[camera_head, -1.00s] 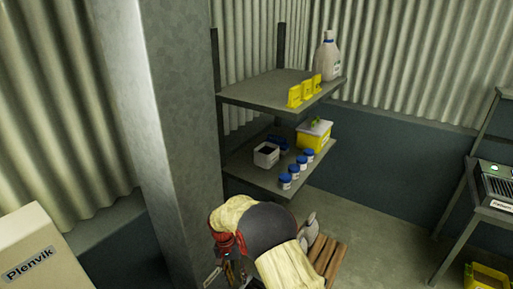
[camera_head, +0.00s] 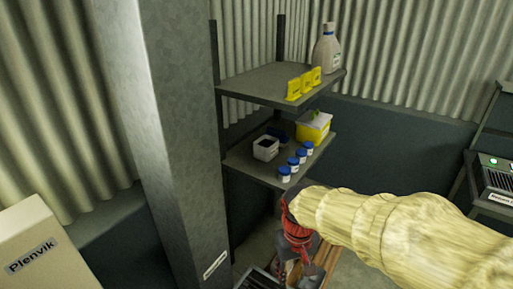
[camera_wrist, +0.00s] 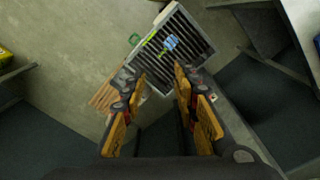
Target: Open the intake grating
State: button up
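A grating of dark parallel bars in a pale frame (camera_wrist: 190,22) lies ahead of my gripper in the wrist view. A blue tag and a yellow-green strip show on its bars, and a green loop (camera_wrist: 133,40) is at its left corner. In the head view, part of a barred grating (camera_head: 257,280) shows at the bottom edge. My gripper (camera_wrist: 159,78) is open and empty, its fingers apart, with the grating beyond the tips; I cannot tell the exact gap. In the head view my sleeved arm comes from the right, and its red wrist part is above a wooden pallet.
A grey post (camera_head: 166,130) stands left of the grating. A shelf (camera_head: 262,88) with bottles, jars and yellow signs is behind my arm. A slatted wooden pallet (camera_wrist: 106,95) lies beside the grating. A machine (camera_head: 495,178) with a green light stands at the right.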

jog(key=s+d+r+m+t, duration=0.2)
jog(key=s+d+r+t, duration=0.3)
jog(key=s+d+r, duration=0.4)
jog(key=s+r, duration=0.2)
jog(key=s, duration=0.1)
jog(key=shift+s+d+r+m, duration=0.2)
jog(key=shift+d+r+m, duration=0.1)
jog(key=shift+d+r, duration=0.05)
jog(key=shift+f, duration=0.1)
